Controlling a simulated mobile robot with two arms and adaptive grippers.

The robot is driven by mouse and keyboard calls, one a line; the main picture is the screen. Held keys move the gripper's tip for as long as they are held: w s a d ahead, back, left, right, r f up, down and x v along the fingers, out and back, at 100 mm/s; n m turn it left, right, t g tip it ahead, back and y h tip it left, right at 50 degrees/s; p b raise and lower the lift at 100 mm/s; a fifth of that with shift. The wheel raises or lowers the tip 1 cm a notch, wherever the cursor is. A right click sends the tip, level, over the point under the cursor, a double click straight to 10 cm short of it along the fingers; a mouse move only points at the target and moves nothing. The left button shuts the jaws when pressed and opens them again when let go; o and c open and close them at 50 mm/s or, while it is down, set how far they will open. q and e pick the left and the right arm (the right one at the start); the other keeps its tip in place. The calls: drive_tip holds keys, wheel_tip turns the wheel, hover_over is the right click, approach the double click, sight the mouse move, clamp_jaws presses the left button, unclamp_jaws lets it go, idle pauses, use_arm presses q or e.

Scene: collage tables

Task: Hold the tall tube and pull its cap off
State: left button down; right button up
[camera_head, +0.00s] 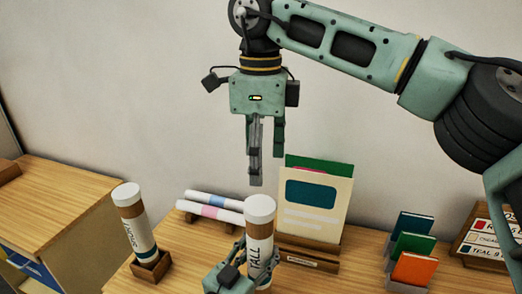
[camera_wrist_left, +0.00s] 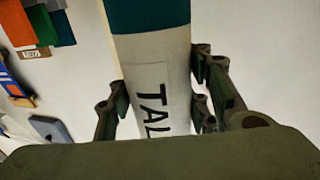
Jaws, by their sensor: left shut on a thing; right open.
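The tall tube (camera_head: 257,240) stands upright, with a white cap (camera_head: 260,207) on its top end, a brown band and a white label reading "TALL". My left gripper (camera_head: 250,272) is shut around its lower part. In the left wrist view the tube (camera_wrist_left: 150,75) runs between the fingers of my left gripper (camera_wrist_left: 157,100), with a teal band above the label. My right gripper (camera_head: 267,170) is open and empty, pointing down above the cap, apart from it.
A second capped tube (camera_head: 132,222) stands in a wooden holder (camera_head: 151,268) at left. Rolled papers (camera_head: 213,206) lie behind. A large card (camera_head: 315,200) stands behind the tube, and small coloured cards (camera_head: 413,243) stand at right. Another wooden table (camera_head: 55,205) is at far left.

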sight(261, 204)
wheel_tip(261, 204, down, 10)
drive_tip(key=n, duration=0.8)
drive_tip(key=shift+s+r, duration=0.15)
drive_tip(key=shift+r, duration=0.05)
drive_tip(key=shift+c, duration=0.4)
drive_tip(key=c, duration=1.2)
drive_tip(key=shift+c, duration=0.2)
drive_tip(key=shift+r, duration=0.25)
drive_tip(key=shift+r, duration=0.9)
